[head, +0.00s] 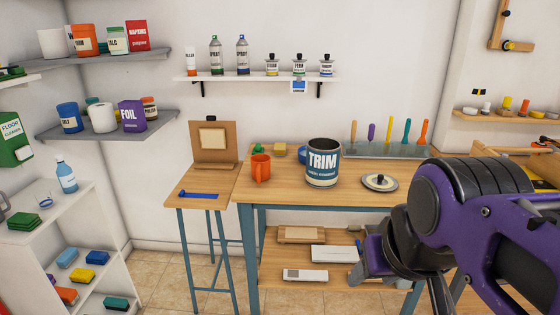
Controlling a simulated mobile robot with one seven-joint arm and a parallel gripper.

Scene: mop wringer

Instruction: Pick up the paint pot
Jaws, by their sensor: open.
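The paint pot (323,163) is a dark grey open pot with a blue and white label reading "TRIM". It stands upright on the wooden workbench (280,190), near the middle of the picture. My gripper (388,272) is at the lower right, in front of the bench and below its top. It is open and apart from the pot. My purple and black arm hides part of the bench's right side.
An orange mug (261,168) stands left of the pot, and a plate with a dark-knobbed item (380,182) lies right of it. A tool rack (388,149) stands behind. A lower shelf (290,262) holds boxes. A narrow wooden stand (207,185) adjoins the bench's left.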

